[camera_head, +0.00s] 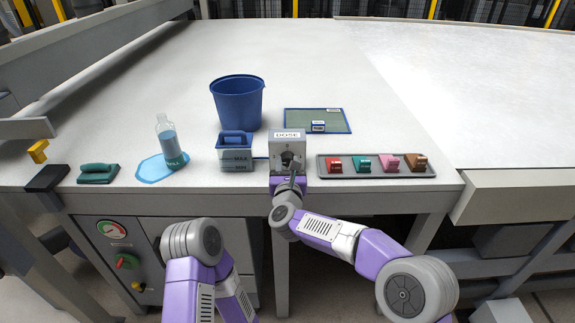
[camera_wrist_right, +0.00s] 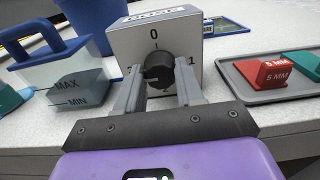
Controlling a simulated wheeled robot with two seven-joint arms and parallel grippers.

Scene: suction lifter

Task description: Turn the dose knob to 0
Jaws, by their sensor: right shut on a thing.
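The dose box (camera_head: 288,140) is a grey block labelled DOSE at the front of the table. Its black dose knob (camera_wrist_right: 157,66) sits on the face towards me; the wrist view shows a 0 above it and a 1 to its right. My right gripper (camera_wrist_right: 159,76) has one finger on each side of the knob and is shut on it. The fingers hide the lower sides of the knob, and I cannot make out exactly where its pointer aims. In the head view the right gripper (camera_head: 291,172) is in front of the box. My left gripper is not in view; only its arm shows.
A blue-lidded MAX/MIN tank (camera_head: 236,158) stands just left of the box, with a blue bucket (camera_head: 237,100) behind. A tray (camera_head: 376,174) with several coloured tabs lies right.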

